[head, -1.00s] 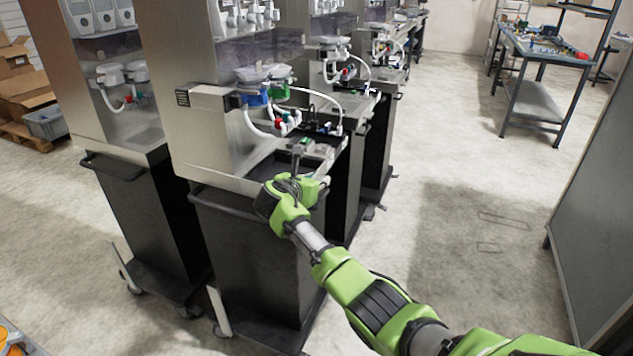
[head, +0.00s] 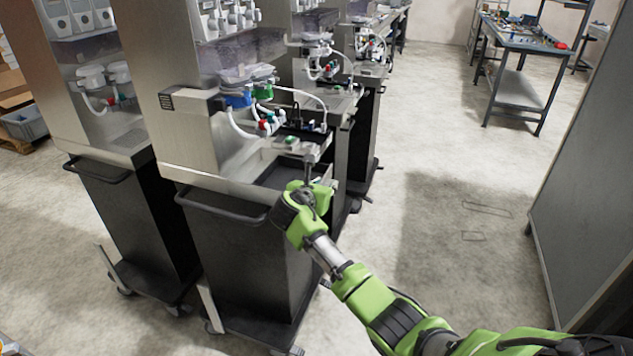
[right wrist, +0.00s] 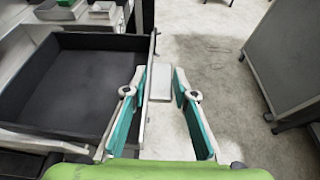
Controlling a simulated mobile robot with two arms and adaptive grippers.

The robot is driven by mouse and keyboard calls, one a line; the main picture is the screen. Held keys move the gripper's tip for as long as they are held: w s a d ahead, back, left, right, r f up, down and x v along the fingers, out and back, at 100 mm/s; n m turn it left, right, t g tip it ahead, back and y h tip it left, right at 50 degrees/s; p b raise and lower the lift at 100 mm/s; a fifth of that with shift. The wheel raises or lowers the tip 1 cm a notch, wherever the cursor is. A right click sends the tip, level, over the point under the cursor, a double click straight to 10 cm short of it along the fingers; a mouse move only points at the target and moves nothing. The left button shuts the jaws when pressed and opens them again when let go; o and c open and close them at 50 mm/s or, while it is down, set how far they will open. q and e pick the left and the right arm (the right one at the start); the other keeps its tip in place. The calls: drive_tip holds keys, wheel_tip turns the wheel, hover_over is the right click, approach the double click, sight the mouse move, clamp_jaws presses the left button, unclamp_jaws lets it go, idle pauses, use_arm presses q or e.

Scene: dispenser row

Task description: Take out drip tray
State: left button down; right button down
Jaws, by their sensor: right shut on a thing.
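In the head view the tray (head: 281,172) shows as a dark recess at the front of the dispenser (head: 190,130), partly hidden by my right gripper. My right gripper (head: 307,165) is at the tray's front side. My left gripper is not in view.
Tubes and colored valves (head: 265,110) hang above the tray. More dispensers stand on both sides, one with a black cabinet (head: 125,205). A grey panel (head: 590,170) stands at the right. A workbench (head: 520,65) is further back. The floor (head: 430,190) between is clear.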

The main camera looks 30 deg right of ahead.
drive_tip(key=s+d+p, duration=0.9)
drive_tip(key=s, duration=0.1)
drive_tip(key=shift+s+d+p, duration=0.2)
drive_tip(key=shift+s+p, duration=0.1)
idle(0.7)
drive_tip(key=shift+f, duration=0.1)
